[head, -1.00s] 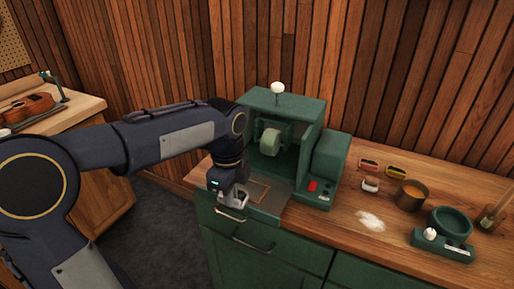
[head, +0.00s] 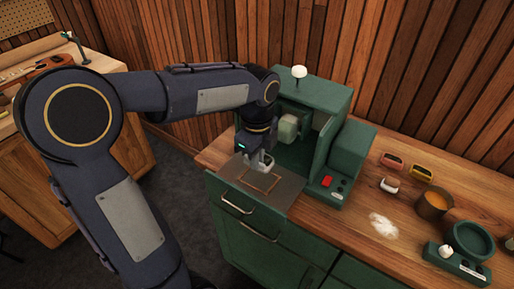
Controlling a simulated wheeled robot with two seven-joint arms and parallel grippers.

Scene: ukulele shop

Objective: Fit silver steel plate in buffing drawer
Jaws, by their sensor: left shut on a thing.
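The green buffing machine (head: 343,105) stands on the bench with its chamber open at the front and a pale buffing wheel (head: 288,127) inside. Its flat grey drawer (head: 285,192) sticks out at the front, with a brown rectangular outline (head: 262,188) on it. My left gripper (head: 262,166) points down over the back part of the drawer, by the chamber mouth. It is shut on a small pale grey piece, seemingly the silver steel plate, mostly hidden by the fingers. I cannot tell whether the piece touches the drawer. My right gripper is not in view.
A red switch (head: 327,181) is on the machine's base. To the right lie white powder (head: 383,225), small blocks, a copper-coloured cup (head: 434,204) and a green round dish (head: 470,240). A knobbed stem (head: 299,73) rises from the machine's top.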

